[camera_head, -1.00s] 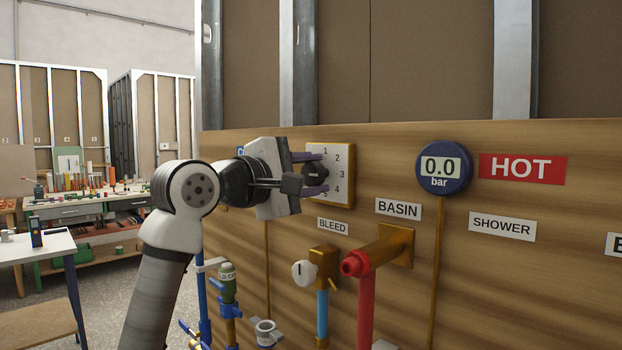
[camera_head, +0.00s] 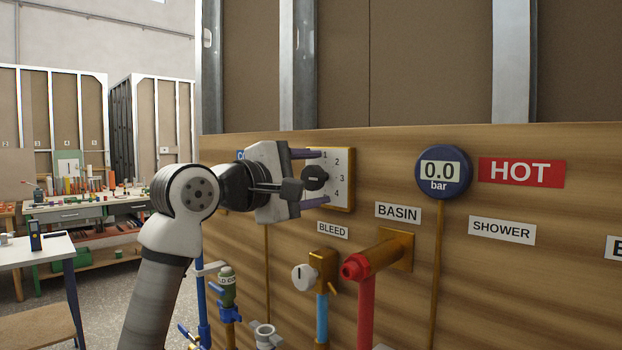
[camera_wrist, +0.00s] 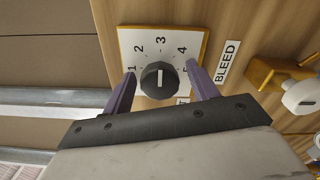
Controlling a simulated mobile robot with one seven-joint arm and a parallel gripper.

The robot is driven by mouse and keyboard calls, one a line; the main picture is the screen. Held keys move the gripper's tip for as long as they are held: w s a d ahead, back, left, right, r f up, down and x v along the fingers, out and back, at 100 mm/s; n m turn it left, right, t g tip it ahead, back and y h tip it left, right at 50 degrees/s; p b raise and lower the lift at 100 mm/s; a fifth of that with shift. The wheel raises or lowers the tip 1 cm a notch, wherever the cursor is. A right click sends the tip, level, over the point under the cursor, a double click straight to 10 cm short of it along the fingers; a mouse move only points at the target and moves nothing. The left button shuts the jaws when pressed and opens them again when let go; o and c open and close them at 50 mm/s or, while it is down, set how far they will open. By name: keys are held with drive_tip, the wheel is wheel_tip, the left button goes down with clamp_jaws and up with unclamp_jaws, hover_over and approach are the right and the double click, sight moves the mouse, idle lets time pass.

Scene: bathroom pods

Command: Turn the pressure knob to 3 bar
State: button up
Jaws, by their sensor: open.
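The black round pressure knob (camera_head: 315,178) sits on a white dial plate (camera_head: 343,163) numbered from 1 up, mounted on the wooden panel. In the wrist view the knob (camera_wrist: 159,80) has a white line that runs in the direction of the 3. My gripper (camera_head: 322,177) is open, with one purple finger above the knob and one below it. In the wrist view the fingers of my gripper (camera_wrist: 160,70) stand apart on both sides of the knob, with gaps between. The round blue gauge (camera_head: 443,172) reads 0.0 bar.
Below the dial, a brass valve with a white handle (camera_head: 303,277) and a red-capped outlet (camera_head: 356,266) stick out from the panel. BLEED, BASIN, SHOWER and HOT labels are on the panel. A cluttered workbench (camera_head: 95,210) stands at the far left.

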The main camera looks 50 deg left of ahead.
drive_tip(key=s+d+b, duration=0.1)
drive_tip(key=s+b, duration=0.2)
drive_tip(key=s, duration=1)
drive_tip(key=shift+s+d, duration=0.3)
drive_tip(key=shift+s, duration=0.05)
